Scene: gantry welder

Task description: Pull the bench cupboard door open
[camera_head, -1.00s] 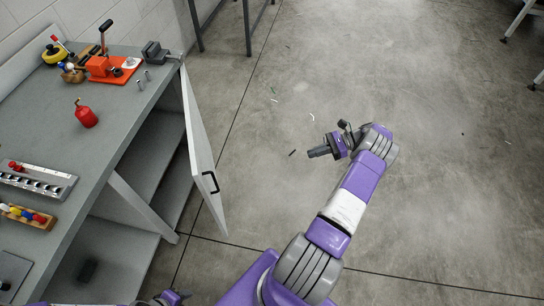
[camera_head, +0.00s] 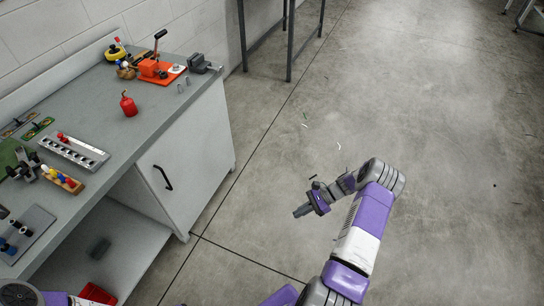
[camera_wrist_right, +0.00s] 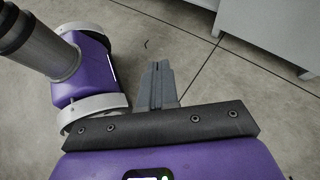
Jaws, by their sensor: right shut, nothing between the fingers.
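The bench cupboard door (camera_head: 195,160) is a light grey panel in the bench front, left of centre in the head view. It lies flush or nearly flush with the front and covers the far compartment. Its dark bar handle (camera_head: 162,178) is near the panel's left edge. My right gripper (camera_head: 298,212) is over open floor, right of the door and clear of the handle. Its fingers are together and empty in the right wrist view (camera_wrist_right: 160,72). A bit of my left arm shows at the bottom left corner; its gripper is not visible.
The bench top (camera_head: 130,140) carries a red oil can (camera_head: 128,104), an orange press (camera_head: 155,70), a vise (camera_head: 200,63) and a socket tray (camera_head: 72,150). An open shelf (camera_head: 125,235) lies left of the door. The floor to the right is clear.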

